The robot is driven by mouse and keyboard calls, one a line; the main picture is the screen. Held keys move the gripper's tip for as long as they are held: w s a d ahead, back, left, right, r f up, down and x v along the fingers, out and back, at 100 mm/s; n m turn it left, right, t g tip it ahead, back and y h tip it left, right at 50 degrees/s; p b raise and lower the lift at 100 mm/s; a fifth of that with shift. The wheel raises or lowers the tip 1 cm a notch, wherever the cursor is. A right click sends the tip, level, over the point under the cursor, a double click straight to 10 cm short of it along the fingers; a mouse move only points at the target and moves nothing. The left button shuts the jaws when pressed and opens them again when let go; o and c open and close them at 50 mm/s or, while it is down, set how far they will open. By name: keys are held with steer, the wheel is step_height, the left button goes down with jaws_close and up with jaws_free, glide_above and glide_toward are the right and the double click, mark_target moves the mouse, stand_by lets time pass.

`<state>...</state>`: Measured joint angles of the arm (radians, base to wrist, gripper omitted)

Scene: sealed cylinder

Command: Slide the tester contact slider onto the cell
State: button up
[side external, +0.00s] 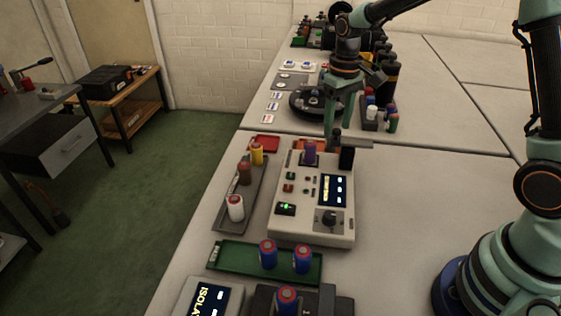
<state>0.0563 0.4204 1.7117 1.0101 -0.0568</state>
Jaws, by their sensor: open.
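The tester (283,222) is a pale box with a dark screen, a knob and small lit buttons, standing on the near bench. A purple cell (309,154) stands upright at its far end. A dark block, apparently the contact slider (347,158), sits just right of the cell by a grey bar (356,143), with a gap between block and cell. My gripper (336,133) points down at the tester's far edge, open, with its green fingers by a small dark knob behind the slider. I cannot tell whether the fingers touch it.
A grey tray (230,222) with yellow, brown and white cells lies left of the tester. A green tray (232,256) with blue, red-topped cells lies in front. Red trays (265,143) lie behind. The bench right of the tester is clear.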

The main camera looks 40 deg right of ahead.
steer(key=shift+f, duration=0.3)
jaws_close()
stand_by(1.3)
